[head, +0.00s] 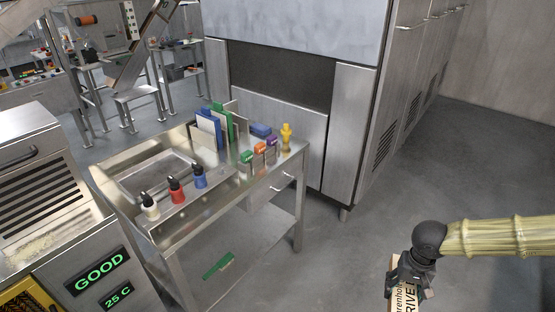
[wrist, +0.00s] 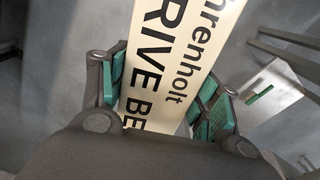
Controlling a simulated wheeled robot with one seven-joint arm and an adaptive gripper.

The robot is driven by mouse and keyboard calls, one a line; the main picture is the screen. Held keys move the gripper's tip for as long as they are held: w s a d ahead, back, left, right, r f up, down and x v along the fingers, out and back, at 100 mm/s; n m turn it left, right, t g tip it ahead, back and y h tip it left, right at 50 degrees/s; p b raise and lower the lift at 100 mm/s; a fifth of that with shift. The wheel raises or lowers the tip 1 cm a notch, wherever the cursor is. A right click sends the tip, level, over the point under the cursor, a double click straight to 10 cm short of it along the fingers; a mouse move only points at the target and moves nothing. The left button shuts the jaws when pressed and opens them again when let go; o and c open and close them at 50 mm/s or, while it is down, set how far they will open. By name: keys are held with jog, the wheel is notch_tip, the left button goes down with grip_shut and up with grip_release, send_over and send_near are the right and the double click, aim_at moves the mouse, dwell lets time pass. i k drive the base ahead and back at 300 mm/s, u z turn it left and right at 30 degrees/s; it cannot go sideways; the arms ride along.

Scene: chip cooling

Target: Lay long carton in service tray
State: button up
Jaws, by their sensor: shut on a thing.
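The long carton (wrist: 185,50) is cream with black print reading "hrenholt" and "RIVE BE". My gripper (wrist: 163,88) is shut on it, with green pads on both sides. In the head view my gripper (head: 410,277) hangs at the lower right over the floor, and only a short piece of the carton (head: 408,300) shows below it, cut off by the frame edge. A shallow metal tray area (head: 150,183), which looks like the service tray, is sunk in the top of the steel cart at left of centre. It looks empty, and the carton is well apart from it.
The steel cart (head: 265,178) carries three bottles (head: 176,190) along its front, upright blue and green folders (head: 210,128), small coloured boxes (head: 259,150) and a yellow figure (head: 286,137). A green item (head: 218,266) lies on its lower shelf. Open floor separates cart and gripper.

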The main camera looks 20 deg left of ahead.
aim_at(158, 175)
jog(key=z, duration=1.15)
jog(key=i, duration=0.95)
jog(key=u, duration=2.5)
